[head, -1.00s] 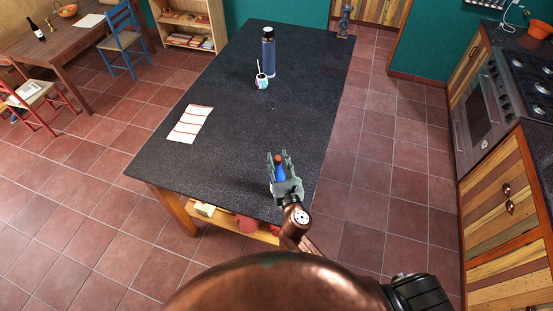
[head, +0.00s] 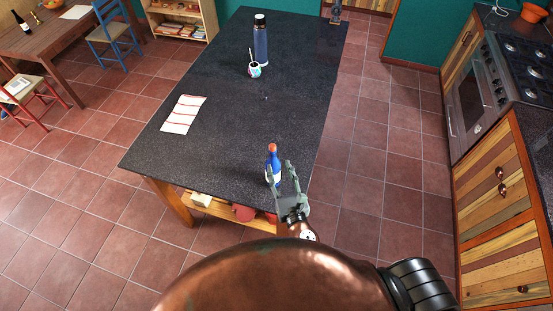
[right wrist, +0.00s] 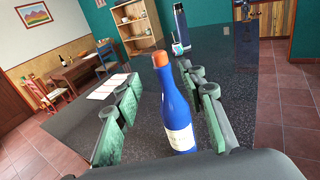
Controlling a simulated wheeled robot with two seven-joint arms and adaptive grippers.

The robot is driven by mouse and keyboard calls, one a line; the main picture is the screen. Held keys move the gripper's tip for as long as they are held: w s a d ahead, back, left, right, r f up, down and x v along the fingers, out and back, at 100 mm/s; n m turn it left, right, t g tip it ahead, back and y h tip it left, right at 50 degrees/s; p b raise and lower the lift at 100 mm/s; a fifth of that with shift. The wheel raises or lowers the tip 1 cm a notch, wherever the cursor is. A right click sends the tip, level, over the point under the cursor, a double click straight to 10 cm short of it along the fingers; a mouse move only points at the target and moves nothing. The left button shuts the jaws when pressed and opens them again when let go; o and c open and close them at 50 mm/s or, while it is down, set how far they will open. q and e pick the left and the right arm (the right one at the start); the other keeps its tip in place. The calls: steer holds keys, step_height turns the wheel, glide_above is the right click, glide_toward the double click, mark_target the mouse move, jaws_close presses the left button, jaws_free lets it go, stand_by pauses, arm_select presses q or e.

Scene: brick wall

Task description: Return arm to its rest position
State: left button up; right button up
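My right gripper (head: 282,180) is open at the near right end of the dark island counter (head: 225,125). A blue bottle with an orange cap and a pale label (head: 272,157) stands upright on the counter at its fingers. In the right wrist view the bottle (right wrist: 178,110) shows between the two green-padded fingers, with visible gaps on both sides. Part of its lower body is hidden by the gripper in the head view. My left gripper is not in view.
A stove (head: 475,85) and wooden cabinets (head: 497,190) stand on the right. The tiled floor between is clear.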

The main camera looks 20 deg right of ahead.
steer(key=shift+s, duration=0.7)
